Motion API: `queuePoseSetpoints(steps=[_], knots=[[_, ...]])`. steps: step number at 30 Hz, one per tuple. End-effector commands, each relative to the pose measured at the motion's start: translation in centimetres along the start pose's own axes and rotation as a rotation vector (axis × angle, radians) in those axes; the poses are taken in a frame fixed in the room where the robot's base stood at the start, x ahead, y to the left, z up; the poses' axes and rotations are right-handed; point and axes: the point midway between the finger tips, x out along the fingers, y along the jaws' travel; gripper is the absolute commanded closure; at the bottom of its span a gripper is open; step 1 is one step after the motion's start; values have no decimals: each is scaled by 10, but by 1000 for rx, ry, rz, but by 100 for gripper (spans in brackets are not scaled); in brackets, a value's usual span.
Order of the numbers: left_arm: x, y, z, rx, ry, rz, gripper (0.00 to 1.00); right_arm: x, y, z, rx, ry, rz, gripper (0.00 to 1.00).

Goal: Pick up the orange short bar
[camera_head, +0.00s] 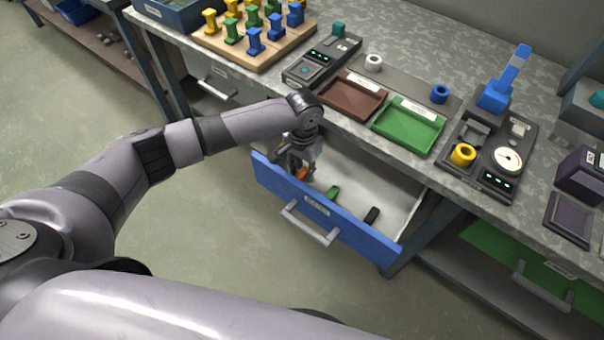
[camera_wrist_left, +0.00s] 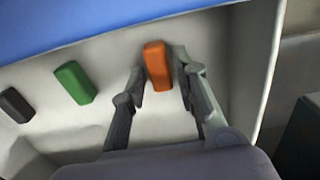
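The orange short bar (camera_wrist_left: 157,65) lies in the open blue-fronted drawer (camera_head: 325,212), close to its front wall. In the head view the orange bar (camera_head: 302,173) is mostly hidden by my left gripper (camera_head: 296,164). In the left wrist view my left gripper (camera_wrist_left: 160,80) is open, with one finger on each side of the orange bar. A small gap shows beside the left finger; the right finger is very close to the bar, and I cannot tell if it touches. My right gripper is not in view.
A green bar (camera_head: 333,192) and a black bar (camera_head: 372,215) lie in the same drawer. The drawer walls stand close around the gripper. The worktop above holds a brown tray (camera_head: 352,95), a green tray (camera_head: 409,126) and a wooden peg board (camera_head: 262,58).

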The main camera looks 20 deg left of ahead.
Motion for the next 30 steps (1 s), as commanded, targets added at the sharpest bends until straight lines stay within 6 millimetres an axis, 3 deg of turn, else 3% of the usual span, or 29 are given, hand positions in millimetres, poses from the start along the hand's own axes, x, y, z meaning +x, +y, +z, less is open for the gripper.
queuePoseSetpoints(steps=[11, 23, 26, 30], knots=[[0, 0, 0, 0, 0, 0, 100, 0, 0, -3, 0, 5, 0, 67], [-2, 0, 0, 0, 1, 0, 100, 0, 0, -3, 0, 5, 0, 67], [-10, 0, -1, 0, 3, 1, 100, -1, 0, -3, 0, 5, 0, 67], [-35, 0, -1, 1, 5, 1, 100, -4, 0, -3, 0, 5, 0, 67]])
